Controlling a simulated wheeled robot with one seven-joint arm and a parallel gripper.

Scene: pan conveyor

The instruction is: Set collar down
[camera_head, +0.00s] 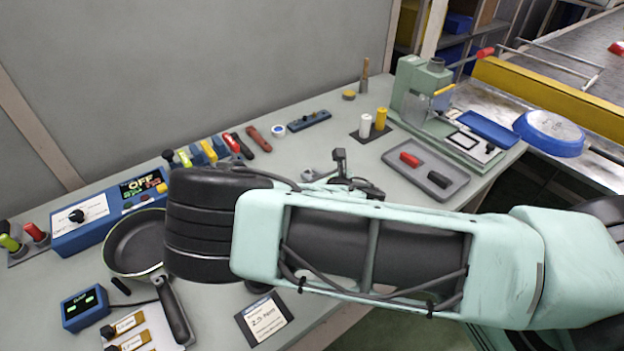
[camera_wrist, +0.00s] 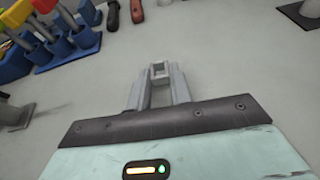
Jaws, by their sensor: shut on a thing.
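In the wrist view my gripper (camera_wrist: 159,76) reaches forward over the grey bench top. Its two grey fingers are shut on a small grey piece, which I take to be the collar (camera_wrist: 158,68), between the fingertips. The piece looks block-like with a lighter face; its shape is hard to make out at this size. I cannot tell whether it touches the bench.
A blue rack of coloured-handled tools (camera_wrist: 62,40) stands left of my gripper. A frying pan (camera_head: 133,243) and a 2.5 Nm card (camera_head: 265,319) lie on the bench (camera_head: 310,145). A grey tray (camera_head: 425,172) sits at right. Bench ahead of the fingers is clear.

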